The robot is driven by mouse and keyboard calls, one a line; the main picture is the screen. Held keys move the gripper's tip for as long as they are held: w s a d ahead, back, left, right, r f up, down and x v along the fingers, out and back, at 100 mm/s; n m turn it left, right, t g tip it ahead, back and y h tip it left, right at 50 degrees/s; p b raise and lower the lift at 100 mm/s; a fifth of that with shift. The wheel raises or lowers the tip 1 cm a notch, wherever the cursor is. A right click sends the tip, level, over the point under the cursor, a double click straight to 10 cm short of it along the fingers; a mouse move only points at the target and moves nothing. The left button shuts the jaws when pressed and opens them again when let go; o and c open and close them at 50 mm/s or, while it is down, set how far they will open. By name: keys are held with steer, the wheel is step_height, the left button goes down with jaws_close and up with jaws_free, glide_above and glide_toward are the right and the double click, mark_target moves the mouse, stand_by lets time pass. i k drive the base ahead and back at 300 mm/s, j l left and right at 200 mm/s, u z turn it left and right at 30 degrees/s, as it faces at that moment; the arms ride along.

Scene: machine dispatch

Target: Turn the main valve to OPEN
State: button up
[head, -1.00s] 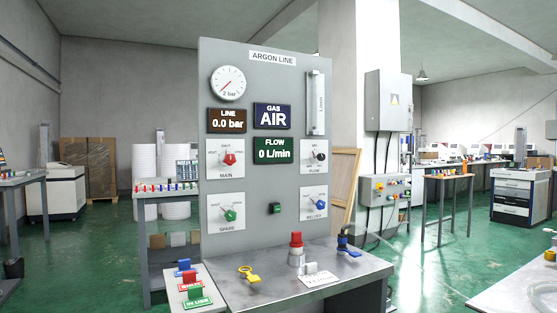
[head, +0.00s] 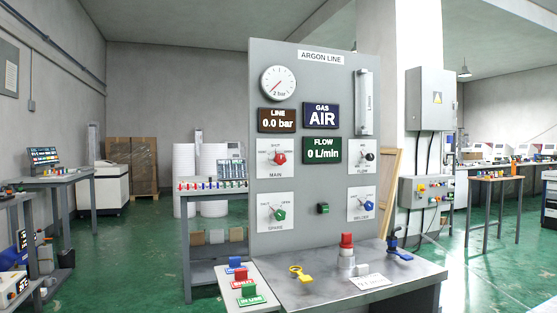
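The main valve is a red knob (head: 280,159) on a white plate labelled MAIN (head: 276,173), at the left of the grey ARGON LINE panel (head: 321,73). Small position labels surround the knob; their text is too small to read surely, and I cannot tell its exact setting. The line display (head: 277,119) reads 0.0 bar, the gas display (head: 321,115) reads AIR and the flow display (head: 322,150) reads 0 L/min. My gripper is not in view.
Below MAIN is a green SPARE knob (head: 279,214); at the right are a black FLOW knob (head: 369,157) and a blue knob (head: 367,205). A steel bench (head: 335,277) with a red-topped object (head: 346,241) and yellow item (head: 301,273) juts out below the panel.

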mark_target(280, 159)
steer(key=i+j, duration=0.35)
steer(key=j, duration=0.15)
steer(key=i+j+z, duration=0.1)
steer(key=i+j, duration=0.3)
steer(key=z, duration=0.4)
steer(key=j+z, duration=0.1)
steer(key=z, duration=0.25)
steer(key=j+z, duration=0.1)
steer(key=z, duration=0.65)
